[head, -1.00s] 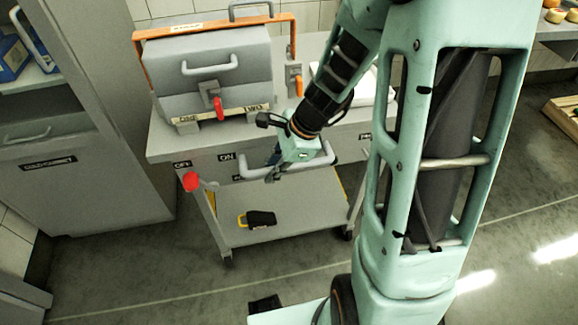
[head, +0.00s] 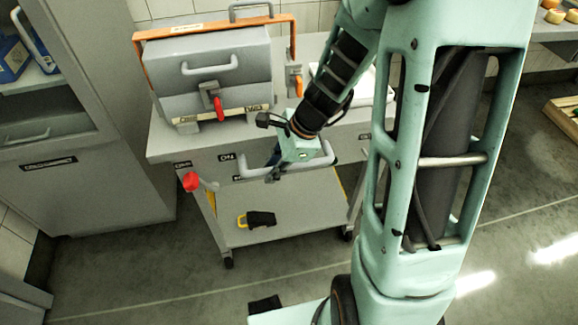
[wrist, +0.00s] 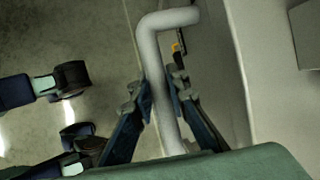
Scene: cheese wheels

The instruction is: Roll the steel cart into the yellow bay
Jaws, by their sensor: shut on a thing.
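The steel cart (head: 250,208) stands upright in the middle of the head view, with a grey boxy machine (head: 207,75) on its top. My gripper (head: 272,174) is at the cart's front and is shut on its grey bar handle (head: 325,158). In the wrist view the two fingers (wrist: 159,88) close on either side of the pale handle bar (wrist: 151,45). A red-knobbed lever (head: 191,181) sticks out at the cart's left front, below the OFF label; an ON label is to its right. I cannot make out the yellow bay.
A grey cabinet (head: 95,190) stands close to the cart's left. A black and yellow tool (head: 257,219) lies on the cart's lower shelf. A wooden pallet (head: 564,118) and a counter with cheeses (head: 555,15) are at far right. Open floor (head: 515,215) lies to the right.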

